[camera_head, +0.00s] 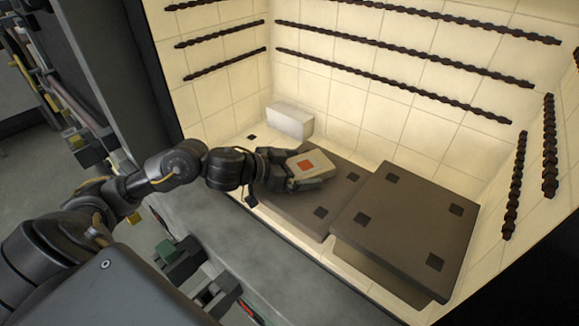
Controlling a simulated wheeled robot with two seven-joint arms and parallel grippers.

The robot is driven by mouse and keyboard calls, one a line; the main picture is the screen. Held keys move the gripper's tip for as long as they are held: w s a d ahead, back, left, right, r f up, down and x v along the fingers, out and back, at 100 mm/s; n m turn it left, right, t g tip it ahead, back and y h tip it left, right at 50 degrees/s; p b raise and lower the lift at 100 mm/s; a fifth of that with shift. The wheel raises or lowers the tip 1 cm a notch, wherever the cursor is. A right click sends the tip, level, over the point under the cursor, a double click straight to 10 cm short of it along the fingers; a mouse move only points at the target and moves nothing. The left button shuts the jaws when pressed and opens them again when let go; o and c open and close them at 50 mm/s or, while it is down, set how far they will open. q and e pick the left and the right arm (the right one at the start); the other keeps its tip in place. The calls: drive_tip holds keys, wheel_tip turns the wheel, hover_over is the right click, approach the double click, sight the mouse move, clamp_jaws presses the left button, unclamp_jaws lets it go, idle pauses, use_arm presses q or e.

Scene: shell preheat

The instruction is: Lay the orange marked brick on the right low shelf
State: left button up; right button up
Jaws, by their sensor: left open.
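The orange marked brick (304,161) is a pale block with an orange-red square on its top face. It is at the left dark shelf (289,208), near that shelf's back left part. My left gripper (299,171) is around the brick, with its jaws open and a finger along the near side. I cannot tell whether the fingers touch it, or whether the brick rests fully on the shelf. The right dark shelf (408,226) is bare, with darker squares near its corners; it looks higher than the left one. My right gripper is not in view.
A plain white block (290,121) stands on the tiled floor behind the left shelf. Pale tiled walls with dark twisted rods (400,53) enclose the shelves. A grey front ledge (275,270) runs below my left arm, with dark fittings (181,262) on it.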

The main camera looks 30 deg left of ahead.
use_arm(q)
drive_tip(key=shift+s+a+r, duration=0.15)
drive_tip(key=shift+s+a, duration=0.1)
drive_tip(key=shift+s, duration=0.05)
drive_tip(key=v, duration=0.7)
drive_tip(key=shift+s+a, duration=0.1)
drive_tip(key=shift+s+a+r, duration=0.2)
drive_tip(key=shift+s+r, duration=0.1)
drive_tip(key=shift+s, duration=0.25)
drive_tip(key=shift+s+a+r+p, duration=0.2)
drive_tip(key=shift+s+p, duration=0.15)
drive_tip(key=shift+p, duration=0.45)
drive_tip(key=shift+p+v, duration=0.85)
drive_tip(key=shift+p, duration=0.05)
drive_tip(key=shift+s+a, duration=0.1)
drive_tip(key=shift+s, duration=0.05)
